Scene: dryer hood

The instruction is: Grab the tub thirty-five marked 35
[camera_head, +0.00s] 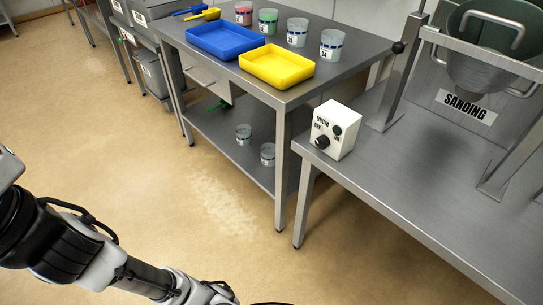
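Several small clear tubs with blue-banded labels stand along the back of the steel table. One holds something pink (243,13) and one something green (268,21). Two look pale or empty: a middle tub (296,33) and the rightmost tub (331,46), whose number may read 34 but is too small to be sure. Two more clear tubs are on the lower shelf, a left one (243,134) and a right one (267,154); their numbers are unreadable. I cannot pick out a 35. My arm enters at bottom left, well short of the tubs; its gripper is out of frame.
A blue tray (224,50) and yellow tray (277,76) lie on the table (297,99) in front of the tubs. The floor (120,125) at left is clear.

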